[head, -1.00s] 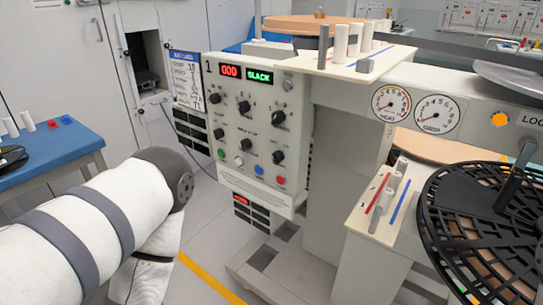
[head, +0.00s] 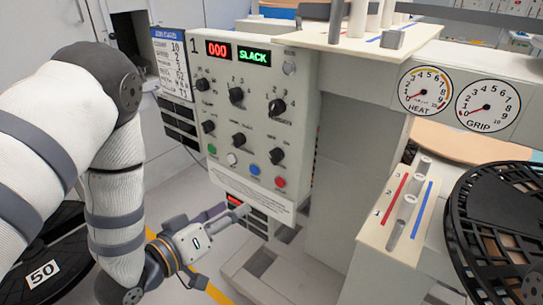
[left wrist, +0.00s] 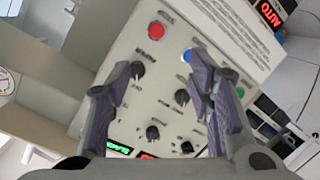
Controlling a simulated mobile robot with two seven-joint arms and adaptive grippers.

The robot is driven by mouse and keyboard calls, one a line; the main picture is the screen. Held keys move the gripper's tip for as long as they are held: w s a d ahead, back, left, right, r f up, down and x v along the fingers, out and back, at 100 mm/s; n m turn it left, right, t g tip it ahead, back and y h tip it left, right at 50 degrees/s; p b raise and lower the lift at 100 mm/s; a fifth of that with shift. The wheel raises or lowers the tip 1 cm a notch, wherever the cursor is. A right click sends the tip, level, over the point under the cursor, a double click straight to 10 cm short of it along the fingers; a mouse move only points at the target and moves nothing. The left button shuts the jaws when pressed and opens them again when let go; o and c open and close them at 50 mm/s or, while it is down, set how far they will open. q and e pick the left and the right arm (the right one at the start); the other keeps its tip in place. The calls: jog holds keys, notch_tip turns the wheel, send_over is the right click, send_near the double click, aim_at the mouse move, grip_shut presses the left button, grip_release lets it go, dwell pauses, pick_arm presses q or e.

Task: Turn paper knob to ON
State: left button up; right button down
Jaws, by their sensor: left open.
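The control panel (head: 222,135) is a pale box with a red "000" display, a green "SLACK" display and several black knobs, such as the upper middle knob (head: 236,95). The knob labels are too small to read, so I cannot tell which is the paper knob. My left gripper (head: 228,212) is open and empty, just below the panel's lower edge in the head view. In the left wrist view, my open fingers (left wrist: 163,68) frame the tilted panel (left wrist: 115,45), with knobs between and beyond them. They appear apart from it. My right gripper is out of view.
Red, blue, green and white buttons line the panel bottom, including the red button (head: 280,182). HEAT and GRIP gauges (head: 456,95) are to the right. A black reel (head: 495,225) stands at the far right, past a pale shelf with rods (head: 388,240).

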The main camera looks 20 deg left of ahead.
pick_arm(q)
jog(key=t+h, duration=0.1)
jog(key=t, duration=0.1)
send_near(271, 158)
jog(key=x, duration=0.9)
jog(key=shift+b, duration=0.4)
grip_shut()
